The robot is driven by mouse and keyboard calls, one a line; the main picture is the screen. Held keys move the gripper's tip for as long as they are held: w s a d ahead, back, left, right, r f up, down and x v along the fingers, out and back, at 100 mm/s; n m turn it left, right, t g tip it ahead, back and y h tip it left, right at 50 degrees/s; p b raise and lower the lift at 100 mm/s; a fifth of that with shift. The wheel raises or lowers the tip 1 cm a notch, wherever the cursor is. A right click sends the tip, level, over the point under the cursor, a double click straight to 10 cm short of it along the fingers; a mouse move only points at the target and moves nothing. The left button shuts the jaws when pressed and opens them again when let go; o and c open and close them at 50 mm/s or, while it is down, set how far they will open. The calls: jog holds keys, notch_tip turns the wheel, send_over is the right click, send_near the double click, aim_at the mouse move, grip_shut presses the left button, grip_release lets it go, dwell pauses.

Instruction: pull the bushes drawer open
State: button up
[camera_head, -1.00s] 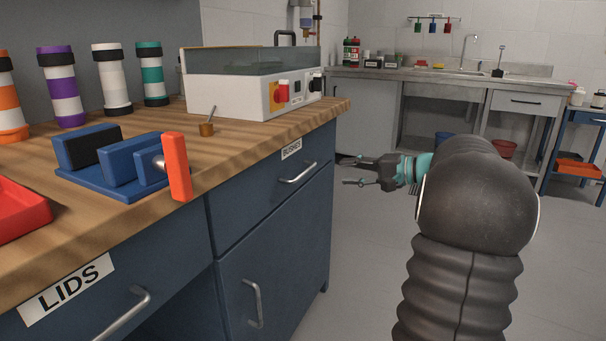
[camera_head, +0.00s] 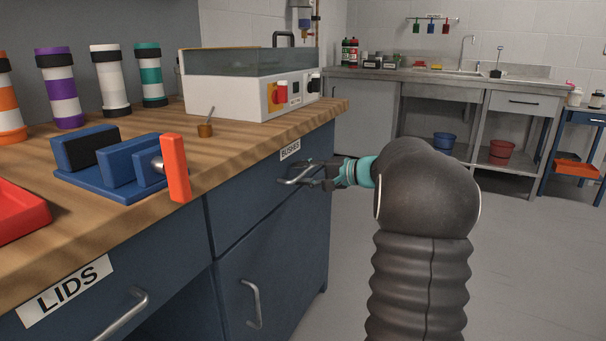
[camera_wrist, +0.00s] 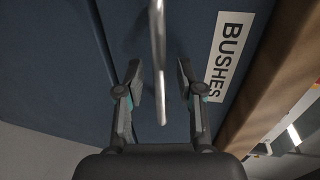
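The bushes drawer (camera_head: 256,209) is the blue upper drawer on the right of the bench, and it looks closed. Its label (camera_head: 290,150) reads BUSHES and also shows in the wrist view (camera_wrist: 228,55). The drawer's metal bar handle (camera_head: 297,179) is partly hidden by my gripper (camera_head: 308,173) in the head view. In the wrist view, the handle (camera_wrist: 158,60) runs between the two fingers of my gripper (camera_wrist: 161,82). The fingers are open, with a gap on each side of the bar.
A blue cupboard door (camera_head: 275,275) with an upright handle is below the drawer. The lids drawer (camera_head: 75,318) is at the left. The wooden benchtop (camera_head: 225,150) overhangs above. Grey floor (camera_head: 520,270) is clear at the right.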

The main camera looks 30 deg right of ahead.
grip_shut()
